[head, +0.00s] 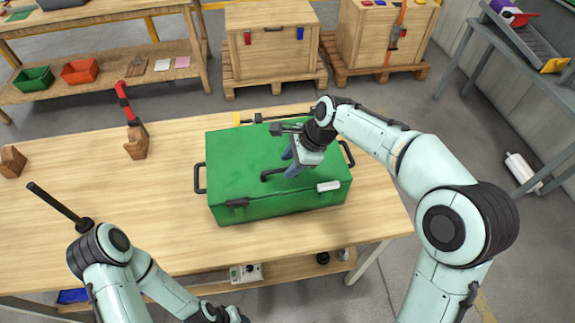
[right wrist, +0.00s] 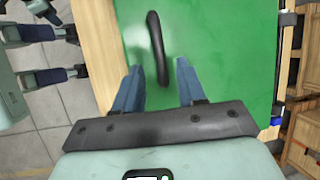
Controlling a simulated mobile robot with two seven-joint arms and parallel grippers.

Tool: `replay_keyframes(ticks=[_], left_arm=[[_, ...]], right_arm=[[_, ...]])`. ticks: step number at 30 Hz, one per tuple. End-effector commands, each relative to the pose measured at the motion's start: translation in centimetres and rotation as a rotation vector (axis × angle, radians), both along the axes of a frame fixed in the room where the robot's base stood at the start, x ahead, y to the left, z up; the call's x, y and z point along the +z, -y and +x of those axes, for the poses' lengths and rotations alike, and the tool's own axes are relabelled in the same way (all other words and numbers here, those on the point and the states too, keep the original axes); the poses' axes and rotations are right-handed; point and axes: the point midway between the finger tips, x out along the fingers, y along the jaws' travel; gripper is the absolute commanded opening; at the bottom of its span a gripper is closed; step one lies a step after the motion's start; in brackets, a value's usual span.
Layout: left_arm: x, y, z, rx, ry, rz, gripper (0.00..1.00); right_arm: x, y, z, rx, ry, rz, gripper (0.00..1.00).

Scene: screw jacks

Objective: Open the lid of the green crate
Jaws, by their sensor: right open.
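The green crate (head: 232,165) stands shut on the wooden table, its lid down. A black handle (head: 271,175) is on top of the lid, with dark side handles at both ends and a black latch (head: 237,202) at the front edge. My right gripper (head: 290,168) is above the lid beside the top handle. In the right wrist view its blue fingers (right wrist: 160,85) are open, with the black handle (right wrist: 157,48) ahead and between them, over the green lid (right wrist: 222,55). I cannot tell whether they touch it. My left gripper is not clearly visible; the left arm is at the lower left.
The wooden table (head: 100,215) has free room left of the crate. A red-handled tool (head: 125,105) and a wooden block (head: 137,145) stand behind left, another block (head: 12,162) at the far left. A dark bar clamp (head: 275,117) lies behind the crate.

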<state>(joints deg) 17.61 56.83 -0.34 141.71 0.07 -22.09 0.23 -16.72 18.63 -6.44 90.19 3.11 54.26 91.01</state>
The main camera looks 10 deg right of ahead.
Motion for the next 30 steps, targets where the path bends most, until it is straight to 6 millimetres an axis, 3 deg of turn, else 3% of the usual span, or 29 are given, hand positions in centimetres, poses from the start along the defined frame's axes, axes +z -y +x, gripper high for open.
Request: replay_keyframes(ticks=[6, 15, 17, 19, 30], left_arm=[[-0.2, 0.0, -0.1, 0.000, -0.001, 0.000, 0.43], [-0.2, 0.0, -0.1, 0.000, -0.001, 0.000, 0.43], [-0.2, 0.0, -0.1, 0.000, -0.001, 0.000, 0.43], [-0.2, 0.0, -0.1, 0.000, -0.001, 0.000, 0.43], [0.7, 0.0, 0.5, 0.000, 0.006, 0.000, 0.43]], right_arm=[[-1.7, -0.7, 0.3, 0.000, 0.000, 0.000, 0.40], [-1.9, -0.8, 0.4, 0.000, 0.001, 0.000, 0.40], [-1.9, -0.8, 0.4, 0.000, 0.001, 0.000, 0.24], [-1.9, -0.8, 0.4, 0.000, 0.001, 0.000, 0.01], [-1.0, -0.8, 0.7, 0.000, 0.003, 0.000, 0.00]])
